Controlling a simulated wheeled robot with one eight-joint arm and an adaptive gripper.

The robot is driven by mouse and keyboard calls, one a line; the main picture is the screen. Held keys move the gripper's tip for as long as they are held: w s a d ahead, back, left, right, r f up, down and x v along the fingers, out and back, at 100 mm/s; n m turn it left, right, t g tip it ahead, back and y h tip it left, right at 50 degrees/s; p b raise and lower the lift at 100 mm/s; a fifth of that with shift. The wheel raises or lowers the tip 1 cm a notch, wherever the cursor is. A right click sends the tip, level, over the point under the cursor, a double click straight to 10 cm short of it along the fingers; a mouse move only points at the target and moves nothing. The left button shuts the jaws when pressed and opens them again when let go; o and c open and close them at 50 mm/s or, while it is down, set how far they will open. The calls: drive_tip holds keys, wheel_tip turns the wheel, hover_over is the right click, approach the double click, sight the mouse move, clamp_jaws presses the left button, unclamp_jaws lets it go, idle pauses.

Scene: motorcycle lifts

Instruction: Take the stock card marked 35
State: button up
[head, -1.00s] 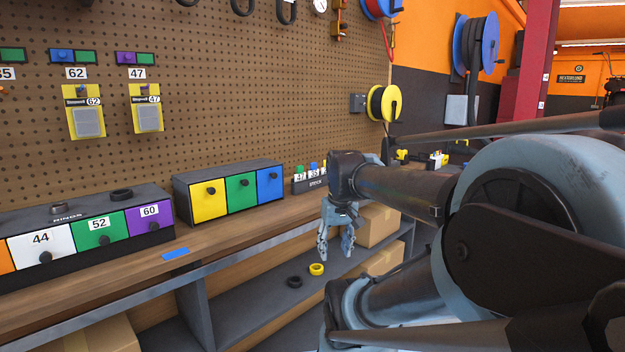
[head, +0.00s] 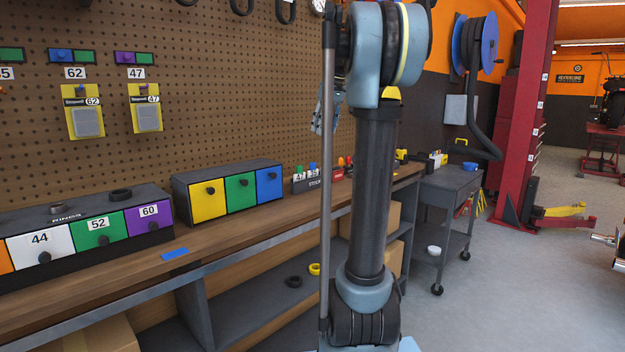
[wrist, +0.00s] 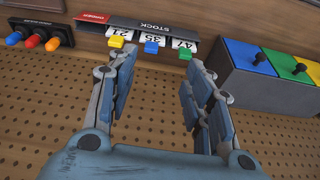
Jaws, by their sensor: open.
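The stock card marked 35 (wrist: 152,37) stands in the dark stock holder (wrist: 165,26), with a blue tab (wrist: 151,47). It sits between the card marked 21 (wrist: 118,30), with a yellow tab, and the card marked 47 (wrist: 183,42), with a green tab. The wrist view is upside down. In the head view the card marked 35 (head: 313,174) stands on the bench beside the 47 card. My gripper (wrist: 160,75) is open and empty, apart from the cards, with the 35 card seen between its fingers. In the head view my arm partly hides it.
A box with yellow, green and blue drawers (head: 229,195) stands left of the holder. A rack with blue, orange and red knobs (wrist: 35,38) is on its other side. The pegboard (head: 220,100) rises behind the bench. A grey cart (head: 450,185) stands right of the bench.

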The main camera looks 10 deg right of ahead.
drive_tip(key=w+r, duration=0.2)
drive_tip(key=w, duration=0.1)
hover_over(313, 174)
drive_tip(key=d, duration=0.2)
wheel_tip(313, 174, down, 12)
drive_tip(key=shift+n, duration=0.3)
drive_tip(key=shift+s+a+x, duration=0.15)
drive_tip(key=shift+x, duration=0.7)
drive_tip(key=shift+s+a+x, duration=0.1)
drive_tip(key=shift+s+x, duration=0.05)
drive_tip(key=shift+x, duration=0.7)
drive_tip(key=shift+s+a+x, duration=0.15)
drive_tip(key=shift+x, duration=0.7)
drive_tip(key=shift+c, duration=0.6)
drive_tip(key=c, duration=0.9)
